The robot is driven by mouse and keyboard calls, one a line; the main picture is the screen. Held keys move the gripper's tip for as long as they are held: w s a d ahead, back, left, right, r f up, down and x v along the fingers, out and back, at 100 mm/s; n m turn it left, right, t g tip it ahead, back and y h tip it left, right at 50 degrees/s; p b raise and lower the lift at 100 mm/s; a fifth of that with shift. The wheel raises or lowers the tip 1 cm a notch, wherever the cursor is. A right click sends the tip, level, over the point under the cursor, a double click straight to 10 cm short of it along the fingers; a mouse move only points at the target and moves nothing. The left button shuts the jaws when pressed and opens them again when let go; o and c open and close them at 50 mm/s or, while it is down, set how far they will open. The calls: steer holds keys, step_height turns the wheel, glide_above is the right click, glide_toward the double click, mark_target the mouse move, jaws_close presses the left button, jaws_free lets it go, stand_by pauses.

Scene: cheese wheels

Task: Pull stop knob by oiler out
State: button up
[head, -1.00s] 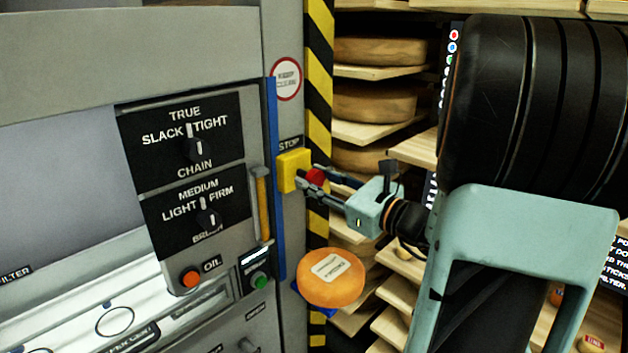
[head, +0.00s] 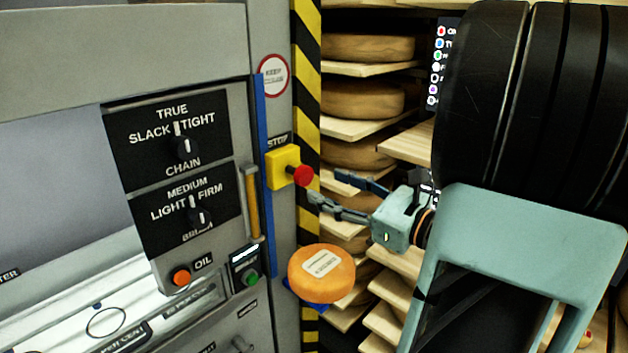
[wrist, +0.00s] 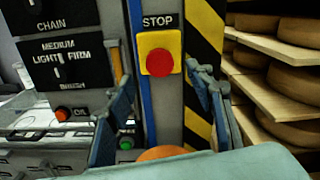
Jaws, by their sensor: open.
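The red stop knob (head: 303,176) sticks out from a yellow box (head: 281,168) under a STOP label on the machine's side post. In the wrist view the red knob (wrist: 159,62) shows face-on, above the middle and between the two fingers. My gripper (head: 322,187) is open and empty. Its fingertips are apart from the knob, a little to its right in the head view. In the wrist view my gripper (wrist: 162,88) has one finger on each side, with the knob ahead and nothing between them.
An orange cheese wheel (head: 322,274) stands below the knob. Shelves of cheese wheels (head: 362,100) are behind my gripper, right of a yellow-black striped post (head: 307,70). Left are the chain dial (head: 184,147), the firmness dial (head: 199,216), an orange oil button (head: 181,276) and a green button (head: 250,277).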

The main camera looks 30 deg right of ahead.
steer(key=shift+v, duration=2.4)
